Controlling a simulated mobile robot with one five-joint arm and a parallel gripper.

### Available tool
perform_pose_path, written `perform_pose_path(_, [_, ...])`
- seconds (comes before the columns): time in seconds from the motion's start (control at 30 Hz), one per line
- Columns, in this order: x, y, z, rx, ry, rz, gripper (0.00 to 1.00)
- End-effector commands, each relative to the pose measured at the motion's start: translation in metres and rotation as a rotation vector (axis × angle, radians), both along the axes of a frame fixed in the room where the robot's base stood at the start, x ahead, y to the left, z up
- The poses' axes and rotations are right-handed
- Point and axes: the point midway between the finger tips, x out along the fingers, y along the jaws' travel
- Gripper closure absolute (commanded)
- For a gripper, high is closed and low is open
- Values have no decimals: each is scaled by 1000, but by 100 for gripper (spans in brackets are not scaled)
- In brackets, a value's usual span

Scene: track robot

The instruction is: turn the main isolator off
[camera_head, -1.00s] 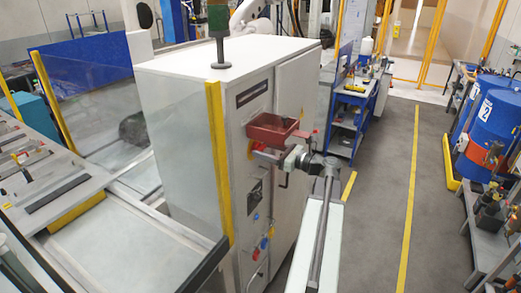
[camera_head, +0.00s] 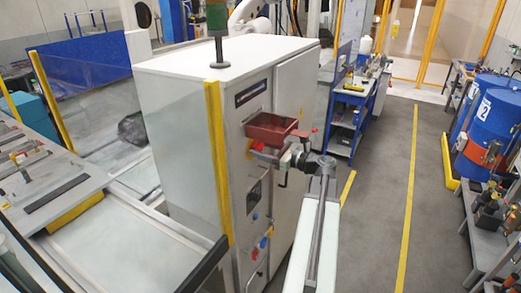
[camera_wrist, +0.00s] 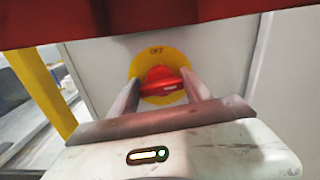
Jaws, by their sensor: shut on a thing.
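The main isolator is a red rotary handle (camera_wrist: 162,79) on a round yellow plate (camera_wrist: 180,53) on the pale cabinet front. Its grip lies roughly sideways, with a slight tilt, and lettering that seems to read OFF sits at the plate's top. My gripper (camera_wrist: 159,86) has a finger on each side of the handle and is shut on it. In the head view my gripper (camera_head: 262,152) is at the cabinet front, just under a red tray, and the handle is mostly hidden there.
The red tray (camera_head: 270,128) juts out just above my gripper; its underside fills the top of the wrist view. A yellow post (camera_head: 218,165) edges the cabinet (camera_head: 170,150) at left. Blue drums (camera_head: 492,120) stand at far right. The grey aisle between is clear.

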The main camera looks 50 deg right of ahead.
Motion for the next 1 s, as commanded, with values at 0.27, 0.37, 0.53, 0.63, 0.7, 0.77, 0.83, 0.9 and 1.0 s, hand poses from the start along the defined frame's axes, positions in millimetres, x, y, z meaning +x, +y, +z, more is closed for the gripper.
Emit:
perform_pose_path(0.27, [-1, 2, -1, -219, -51, 2, 84])
perform_pose_path(0.37, [-1, 2, -1, -312, -74, 2, 84])
perform_pose_path(0.53, [-1, 3, -2, -470, -113, 2, 84])
perform_pose_path(0.63, [-1, 3, -2, -562, -135, 3, 84])
perform_pose_path(0.7, [-1, 4, -3, -627, -151, 3, 84])
perform_pose_path(0.77, [-1, 4, -3, -681, -165, 3, 84])
perform_pose_path(0.83, [-1, 4, -3, -746, -181, 3, 84])
perform_pose_path(0.9, [-1, 4, -3, -812, -195, 3, 84])
perform_pose_path(1.0, [-1, 5, -4, -904, -218, 3, 84])
